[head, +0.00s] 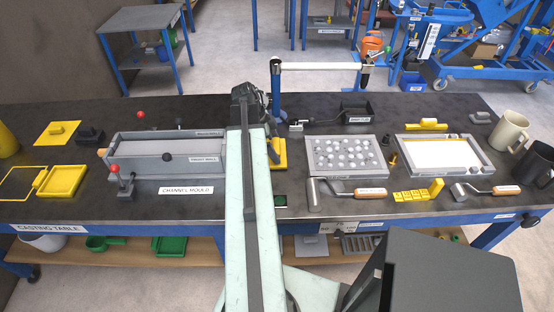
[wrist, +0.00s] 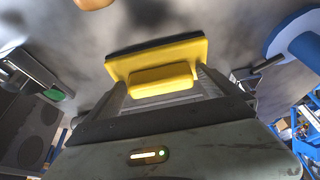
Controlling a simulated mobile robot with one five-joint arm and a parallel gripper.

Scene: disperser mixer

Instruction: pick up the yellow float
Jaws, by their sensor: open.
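A yellow float (wrist: 155,52), a flat plate with a raised block handle (wrist: 161,76) and a dark underside, lies directly before my gripper (wrist: 162,83) in the wrist view. My gripper is open, with one finger on each side of the handle; I cannot tell whether they touch it. In the head view part of the yellow float (head: 279,153) shows just right of my arm, at the table's middle; my arm hides the rest and most of my gripper. A similar yellow plate with a handle (head: 58,131) lies at the far left.
A blue post with a white crossarm (head: 318,66) stands just behind the float. The grey channel mould (head: 165,152) is left of my arm. Two mugs (head: 509,130) stand far right.

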